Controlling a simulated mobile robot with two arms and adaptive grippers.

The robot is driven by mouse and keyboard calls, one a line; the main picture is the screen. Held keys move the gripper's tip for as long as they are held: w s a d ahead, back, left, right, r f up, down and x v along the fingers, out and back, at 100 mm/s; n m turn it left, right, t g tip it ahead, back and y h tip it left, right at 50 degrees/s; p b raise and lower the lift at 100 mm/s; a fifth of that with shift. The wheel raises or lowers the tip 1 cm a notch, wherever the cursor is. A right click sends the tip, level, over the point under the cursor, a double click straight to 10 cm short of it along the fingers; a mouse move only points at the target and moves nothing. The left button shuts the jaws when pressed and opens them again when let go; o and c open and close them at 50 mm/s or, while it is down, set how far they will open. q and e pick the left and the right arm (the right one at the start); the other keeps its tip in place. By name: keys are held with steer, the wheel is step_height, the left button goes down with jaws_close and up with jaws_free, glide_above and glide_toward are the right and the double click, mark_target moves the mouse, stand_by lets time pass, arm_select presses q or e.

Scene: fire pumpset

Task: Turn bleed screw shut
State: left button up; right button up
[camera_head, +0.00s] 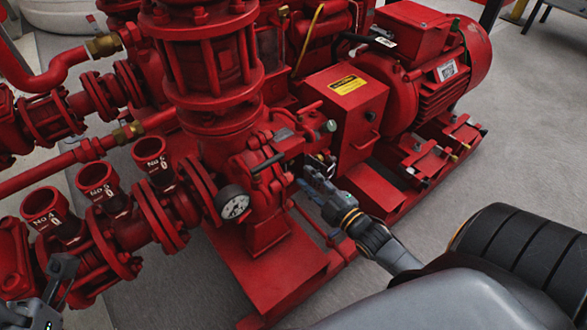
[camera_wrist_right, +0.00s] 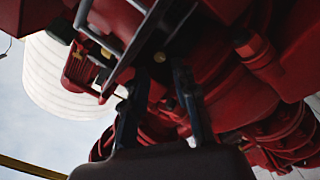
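A small round brass piece (camera_wrist_right: 160,57), which looks like the bleed screw, sits on the red pump body in the right wrist view. My right gripper (camera_wrist_right: 157,88) has its two dark fingers apart, with the brass piece ahead of the gap and nothing visible between them. In the head view my right gripper (camera_head: 312,178) is beside the pump's fittings, right of the pressure gauge; the fingertips and screw are hard to make out there. My left gripper (camera_head: 58,275) is at the lower left edge, partly cut off, near the numbered outlets.
The red pump (camera_head: 212,85) with flanged pipes fills the left and middle. A pressure gauge (camera_head: 233,203) faces forward. A red box with a yellow label (camera_head: 347,84) and a red motor (camera_head: 430,70) stand behind. Grey floor (camera_head: 510,130) is clear at right.

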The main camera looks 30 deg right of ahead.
mark_target(291, 164)
steer(key=w, duration=0.2)
steer(key=w+b, duration=0.1)
steer(key=w, duration=0.1)
steer(key=w+b, duration=0.1)
steer(key=w, duration=0.1)
steer(key=shift+w+a, duration=0.15)
steer(key=shift+a, duration=0.2)
steer(key=shift+c, duration=0.2)
jaws_close()
